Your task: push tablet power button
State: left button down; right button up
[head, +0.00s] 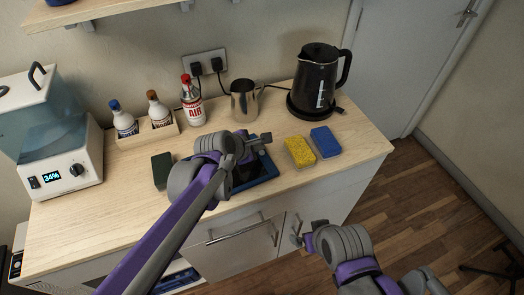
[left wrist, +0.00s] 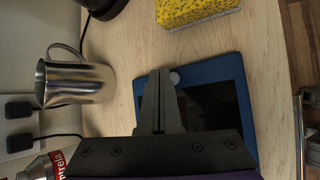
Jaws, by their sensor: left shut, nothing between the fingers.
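The blue tablet (head: 267,167) with a dark screen lies flat on the wooden counter, partly hidden by my left gripper in the head view. The left wrist view shows its blue frame (left wrist: 235,72) and a round grey button (left wrist: 174,78) near one end. My left gripper (head: 266,138) is shut and empty over the tablet. In the left wrist view its tips (left wrist: 160,74) appear right beside the button; whether they touch the tablet cannot be told. My right gripper (head: 297,236) is in front of the cabinet doors, below counter height, and its jaw state is unclear.
A yellow sponge (head: 300,152), a blue sponge (head: 326,142), a metal pitcher (head: 244,103) and a black kettle (head: 318,82) stand around the tablet. A dark green block (head: 161,170), a bottle tray (head: 150,134) and a white-and-blue appliance (head: 62,160) are to the left.

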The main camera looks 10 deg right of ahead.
pick_arm(q)
jog(key=shift+f, duration=0.1)
jog(key=shift+f, duration=0.35)
jog(key=shift+f+b, duration=0.15)
jog(key=shift+b, duration=0.2)
dwell(0.4)
jog(key=shift+r+p, duration=0.5)
jog(key=shift+r, duration=0.15)
notch_tip(320, 180, up, 6)
jog(key=p, duration=0.4)
